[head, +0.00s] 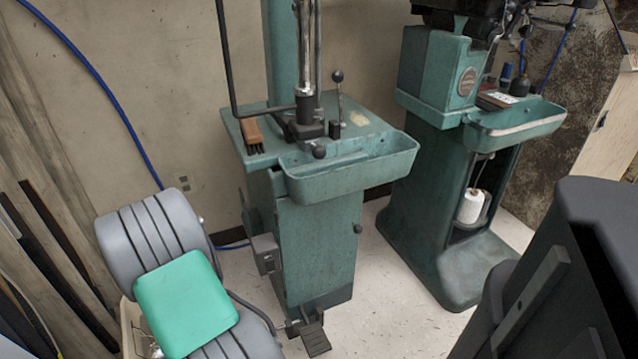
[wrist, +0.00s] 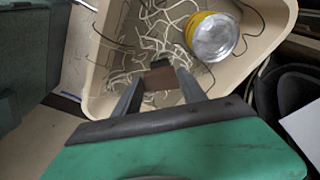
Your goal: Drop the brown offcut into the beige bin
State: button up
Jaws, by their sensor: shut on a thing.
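The brown offcut (wrist: 161,84) is between the two grey fingers of my gripper (wrist: 160,76) in the wrist view. The gripper is shut on it. Behind the offcut in that view is the open beige bin (wrist: 97,84), and the offcut appears over its inside, apart from its walls. The bin holds tangled pale threads and a round can (wrist: 211,36) with a yellow side. In the head view only a strip of the beige bin (head: 131,327) shows at the lower left; my arm covers the rest, the fingers and the offcut.
A green machine stand (head: 318,240) with a front tray is right of my arm in the head view. A second green machine (head: 432,190) stands farther right. Wooden boards (head: 35,150) lean at the left wall. Pale floor lies between the machines.

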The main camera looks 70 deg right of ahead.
jog(key=shift+f, duration=0.75)
jog(key=shift+r, duration=0.1)
jog(key=o, duration=1.4)
jog(key=shift+o, duration=0.2)
jog(key=r+p, duration=0.1)
jog(key=r, duration=0.4)
jog(key=s+r+p, duration=0.1)
jog(key=r, duration=0.1)
jog(key=shift+r+p, duration=0.35)
